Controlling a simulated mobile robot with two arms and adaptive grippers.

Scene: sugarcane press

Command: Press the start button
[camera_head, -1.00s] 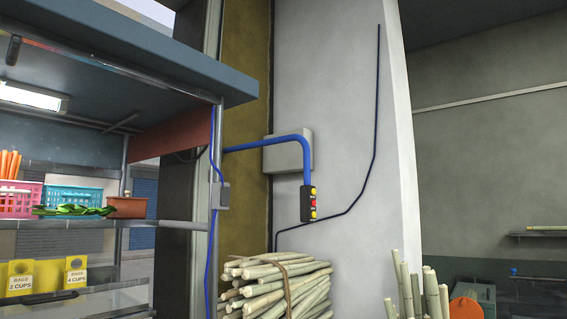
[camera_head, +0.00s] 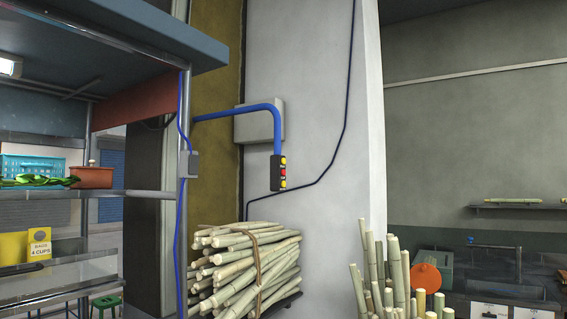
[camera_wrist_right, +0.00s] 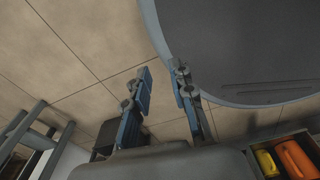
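A black button box (camera_head: 278,172) hangs from the end of a blue pipe in the middle of the head view. It carries yellow and red buttons in a column; their labels are too small to read. The box hangs in front of the pale wall, above and right of a bundle of cane. In the right wrist view my right gripper (camera_wrist_right: 162,90) shows two blue-padded fingers standing apart with nothing between them. The button box does not show there. Neither gripper is in the head view, so my left gripper is not seen.
A tied bundle of sugarcane (camera_head: 240,270) lies below the box, and upright canes (camera_head: 385,275) stand to the right. A stall shelf (camera_head: 100,192) with a teal basket (camera_head: 33,166) is at left. A grey box (camera_head: 259,122) is on the wall. Tiled floor (camera_wrist_right: 75,75) shows in the wrist view.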

